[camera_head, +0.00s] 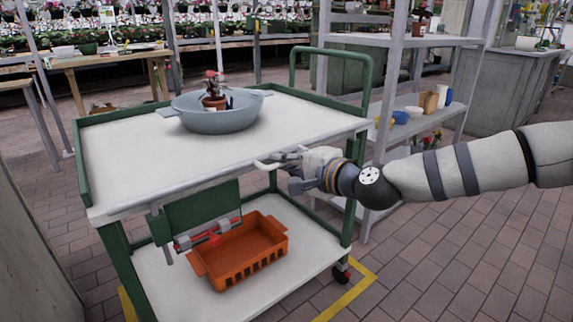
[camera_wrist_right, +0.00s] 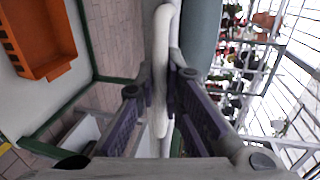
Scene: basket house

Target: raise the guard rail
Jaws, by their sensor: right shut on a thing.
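A green panel (camera_head: 188,208), which looks like the guard rail, hangs down from the front edge of the cart's white top deck (camera_head: 150,155). A grey fitting with red parts (camera_head: 207,236) sits along its lower edge. My right gripper (camera_head: 270,164) is at the front edge of the deck, right of the panel. In the right wrist view, my right gripper's fingers (camera_wrist_right: 162,78) are shut on a pale rounded bar (camera_wrist_right: 161,40). I cannot tell whether this bar belongs to the rail or the deck. My left gripper is not in view.
A blue-grey basin (camera_head: 220,122) with a potted plant (camera_head: 213,98) stands on the deck. An orange crate (camera_head: 240,255) lies on the lower shelf. The cart's green push handle (camera_head: 331,53) rises at the right, before a grey shelving unit (camera_head: 430,41). Brick floor is clear in front.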

